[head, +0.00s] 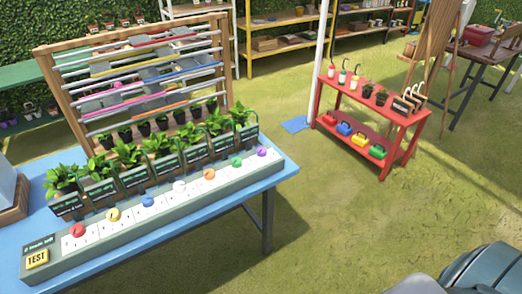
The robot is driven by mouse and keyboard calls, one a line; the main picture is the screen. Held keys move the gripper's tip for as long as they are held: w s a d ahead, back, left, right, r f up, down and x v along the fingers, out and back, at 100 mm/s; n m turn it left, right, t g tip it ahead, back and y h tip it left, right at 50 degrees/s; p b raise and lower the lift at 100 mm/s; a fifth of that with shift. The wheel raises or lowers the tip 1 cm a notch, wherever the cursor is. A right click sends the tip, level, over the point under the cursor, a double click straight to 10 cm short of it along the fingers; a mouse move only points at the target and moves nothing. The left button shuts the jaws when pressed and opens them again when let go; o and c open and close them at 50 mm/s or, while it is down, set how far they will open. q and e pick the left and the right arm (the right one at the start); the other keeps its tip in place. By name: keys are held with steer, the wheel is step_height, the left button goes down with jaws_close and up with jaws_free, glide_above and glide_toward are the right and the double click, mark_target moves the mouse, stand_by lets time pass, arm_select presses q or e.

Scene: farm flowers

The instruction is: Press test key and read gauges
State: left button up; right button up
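The yellow test key (37,258), marked TEST, sits at the near left end of a long grey panel (165,221) on a blue table (278,167). A row of white gauge faces runs along the panel. Each has a coloured knob or cap, from a red one (78,230) and a yellow one (113,214) near the key to a green one (237,161) and a purple one (262,152) at the far end. The gauge markings are too small to read. Neither of my grippers is in view.
Several labelled potted plants (133,170) stand behind the panel, before a wooden rack (45,75) of rods and coloured plates. A red cart (402,118) with bottles, pots and coloured bins stands to the right. Open grass (350,225) lies between table and cart.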

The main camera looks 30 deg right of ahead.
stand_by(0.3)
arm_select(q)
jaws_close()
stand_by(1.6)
